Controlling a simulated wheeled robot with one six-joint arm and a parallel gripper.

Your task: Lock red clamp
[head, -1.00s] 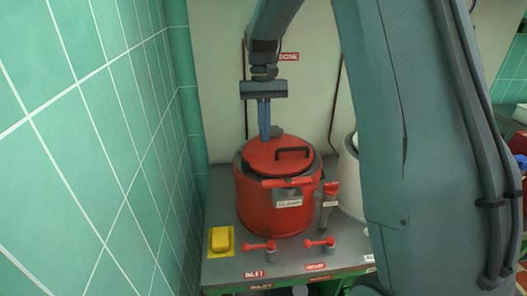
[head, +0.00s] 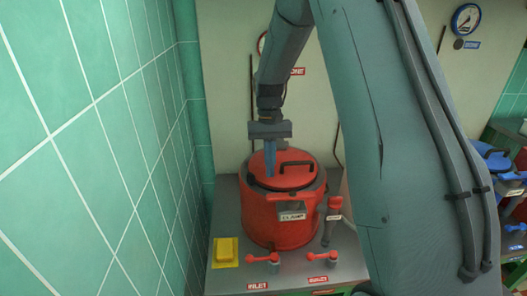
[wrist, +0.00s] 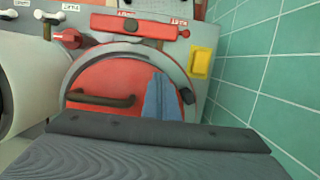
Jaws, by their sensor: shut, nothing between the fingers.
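The red kettle (head: 278,221) stands on the grey bench with its red lid (head: 302,179) on top. The red clamp bar (head: 295,195) lies across the kettle's front, above a label that seems to read clamp. In the wrist view the clamp (wrist: 140,27) is a red bar beyond the lid (wrist: 110,78). My gripper (head: 269,174) points down over the left part of the lid, behind the clamp and apart from it. Its blue fingers (wrist: 160,112) are together and empty. I cannot tell if they touch the lid.
A black handle (head: 297,166) rises from the lid. A yellow box (head: 226,251), red inlet lever (head: 263,258) and red outlet lever (head: 322,257) sit in front. A red-topped valve (head: 333,207) stands right of the kettle. The tiled wall (head: 110,150) closes the left.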

